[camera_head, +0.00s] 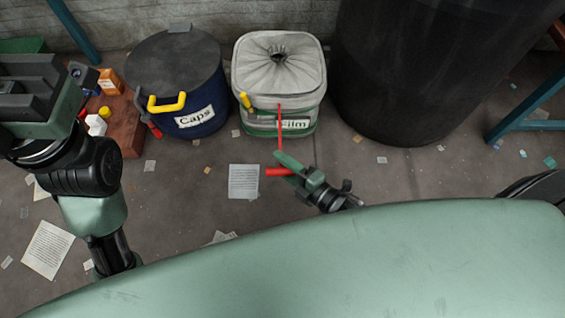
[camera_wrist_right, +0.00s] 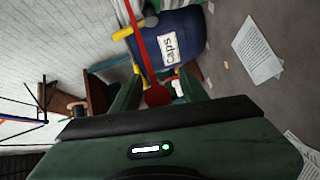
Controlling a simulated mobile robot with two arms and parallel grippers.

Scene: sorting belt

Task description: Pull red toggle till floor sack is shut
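The floor sack (camera_head: 255,75) is a grey-white liner in the bin labelled Film. Its top is gathered in folds around a small dark opening. A taut red cord (camera_head: 280,125) runs from the bin's front to the red toggle (camera_head: 277,172), a short bar. My right gripper (camera_head: 288,166) is shut on the toggle, well in front of the bin; the toggle (camera_wrist_right: 157,95) shows between the fingers in the right wrist view. My left gripper (camera_head: 40,95) is at the left edge; its fingertips are hidden.
A blue Caps bin (camera_head: 205,118) with a dark lid and yellow handle stands left of the sack. A large black barrel (camera_head: 415,75) stands right of it. A brown crate (camera_head: 126,125) with small items is at left. Papers (camera_head: 244,181) litter the floor.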

